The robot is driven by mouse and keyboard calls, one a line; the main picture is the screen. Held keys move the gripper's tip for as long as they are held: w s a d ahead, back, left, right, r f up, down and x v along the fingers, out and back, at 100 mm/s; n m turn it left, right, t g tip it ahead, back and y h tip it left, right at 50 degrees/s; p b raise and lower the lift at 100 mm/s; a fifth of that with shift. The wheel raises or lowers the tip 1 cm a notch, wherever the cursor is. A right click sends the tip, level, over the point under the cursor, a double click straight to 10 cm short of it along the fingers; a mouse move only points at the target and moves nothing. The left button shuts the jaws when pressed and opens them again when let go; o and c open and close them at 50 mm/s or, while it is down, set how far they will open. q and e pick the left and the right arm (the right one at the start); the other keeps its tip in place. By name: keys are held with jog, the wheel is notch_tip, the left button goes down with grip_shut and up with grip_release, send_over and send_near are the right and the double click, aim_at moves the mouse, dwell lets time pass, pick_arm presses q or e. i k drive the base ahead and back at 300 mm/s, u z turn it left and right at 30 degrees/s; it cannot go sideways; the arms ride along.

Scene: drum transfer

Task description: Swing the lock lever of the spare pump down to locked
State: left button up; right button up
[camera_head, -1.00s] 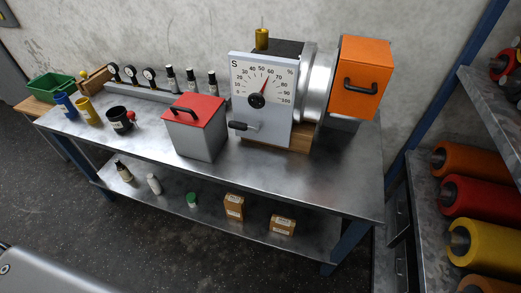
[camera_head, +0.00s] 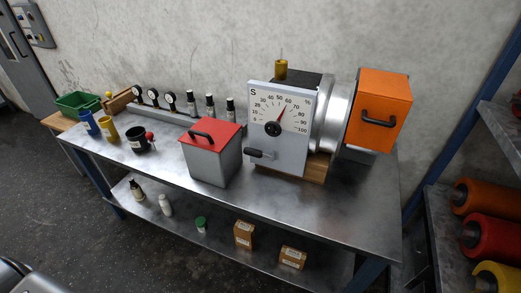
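A machine with a pale dial plate (camera_head: 290,145) marked S stands on the metal bench. I cannot tell for sure that it is the spare pump. Its red needle points near 60. A dark short lever handle (camera_head: 258,154) sticks out to the left, about level, low on the plate. I cannot tell if it is the lock lever. A silver drum-like body (camera_head: 334,115) and an orange box cover with a black handle (camera_head: 379,105) are at its right. A brass cup (camera_head: 281,69) sits on top. Neither of my grippers is in view.
A grey box with a red lid (camera_head: 213,155) stands just left of the machine on the bench (camera_head: 330,215). Bottles, gauges, cups and a green bin (camera_head: 78,104) are farther left. A rack with coloured rollers (camera_head: 489,200) is at the right.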

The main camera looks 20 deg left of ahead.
aim_at(249, 151)
jog(key=u, duration=0.8)
jog(key=k, duration=0.35)
jog(key=u, duration=0.9)
